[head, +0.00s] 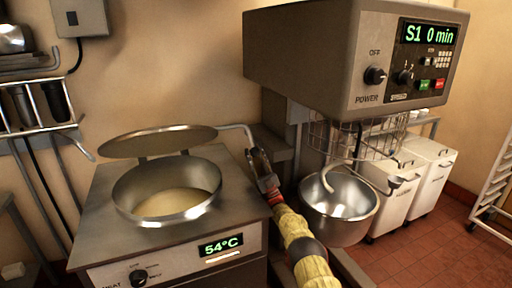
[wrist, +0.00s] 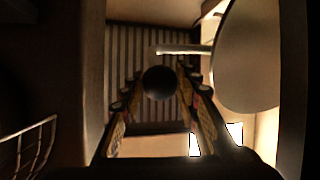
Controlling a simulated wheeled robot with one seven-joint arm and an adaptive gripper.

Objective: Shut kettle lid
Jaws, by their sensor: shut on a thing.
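The kettle (head: 120,194) is a round steel pot with pale liquid inside, set in a steel cabinet. Its round lid (head: 157,141) is open, raised and tilted above the pot's back rim. A bent metal handle rod (head: 236,127) runs from the lid's right side towards my gripper (head: 257,165), right of the kettle. In the wrist view, a dark round knob (wrist: 160,82) sits between the fingers of my gripper (wrist: 158,90), which is shut on it. The lid (wrist: 248,55) and its rod (wrist: 185,50) also show there. In the head view the knob is hidden.
The cabinet front has a 54°C display (head: 221,245) and a dial. A mixer (head: 310,55) overhangs on the right, above a steel bowl (head: 340,229) with a wire guard, close to my arm. White bins (head: 428,190) stand behind it. A wall rack (head: 35,107) is at left.

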